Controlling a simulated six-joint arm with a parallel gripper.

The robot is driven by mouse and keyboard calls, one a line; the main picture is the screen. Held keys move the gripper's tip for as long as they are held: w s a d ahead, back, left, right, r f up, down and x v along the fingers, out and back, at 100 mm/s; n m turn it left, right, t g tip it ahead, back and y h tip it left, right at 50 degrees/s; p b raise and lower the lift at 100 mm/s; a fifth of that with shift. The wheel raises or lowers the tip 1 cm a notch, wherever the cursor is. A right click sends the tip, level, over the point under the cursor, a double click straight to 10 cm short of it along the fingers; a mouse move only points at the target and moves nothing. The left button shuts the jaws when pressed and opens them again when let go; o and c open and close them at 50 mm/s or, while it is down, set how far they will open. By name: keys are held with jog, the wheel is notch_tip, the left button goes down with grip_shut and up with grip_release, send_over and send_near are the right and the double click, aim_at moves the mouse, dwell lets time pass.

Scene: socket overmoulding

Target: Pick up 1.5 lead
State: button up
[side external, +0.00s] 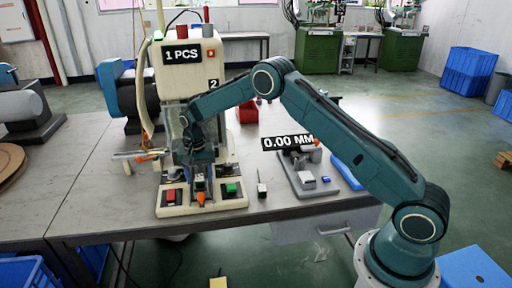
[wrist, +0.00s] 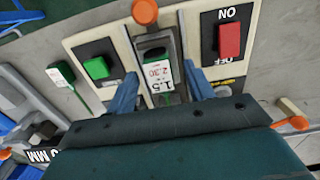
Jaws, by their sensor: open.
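The 1.5 lead (wrist: 162,76) is a small block with a green and white label reading 1.5 and 2.30. It sits in a metal slot on the front panel of the cream machine (side external: 190,85), between the green and red buttons. My gripper (wrist: 160,84) is open, with one blue finger on each side of the lead. Whether the fingers touch it cannot be told. In the side view my gripper (side external: 199,172) is low over the machine's front panel, and the lead is hard to make out there.
A green button (wrist: 96,67) and a red ON/OFF button (wrist: 229,40) flank the slot. An orange knob (wrist: 145,11) is at its end. A gauge fixture (side external: 305,178) is to the right.

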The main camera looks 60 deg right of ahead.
jog(key=shift+c, duration=0.2)
grip_shut()
jog(key=shift+r, duration=0.1)
notch_tip(320, 180, up, 20)
dwell(0.7)
dwell(0.5)
